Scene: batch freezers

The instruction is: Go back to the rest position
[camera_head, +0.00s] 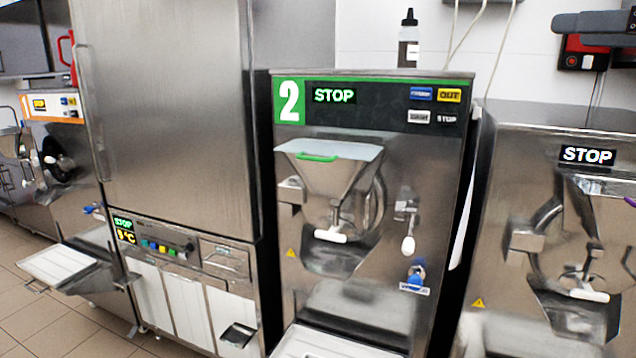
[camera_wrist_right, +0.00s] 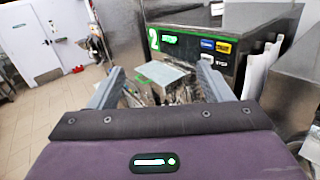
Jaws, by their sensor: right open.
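In the right wrist view my right gripper (camera_wrist_right: 163,76) is open, its two grey fingers spread wide with nothing between them. Beyond the fingers is batch freezer number 2 (camera_wrist_right: 188,45), with its hopper lid (camera_wrist_right: 162,73) seen between them. My left gripper is in neither view. Freezer 2 (camera_head: 390,155) stands in the middle of the head view, its panel reading STOP and its hopper lid (camera_head: 328,151) closed.
A tall steel cabinet (camera_head: 165,110) stands left of freezer 2. Another freezer (camera_head: 500,170) reading STOP is close on the right. Freezer 1 (camera_head: 75,160) is far left with a tray (camera_head: 57,265) sticking out. A dark bottle (camera_head: 408,45) stands behind freezer 2. Tiled floor (camera_head: 95,348) shows lower left.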

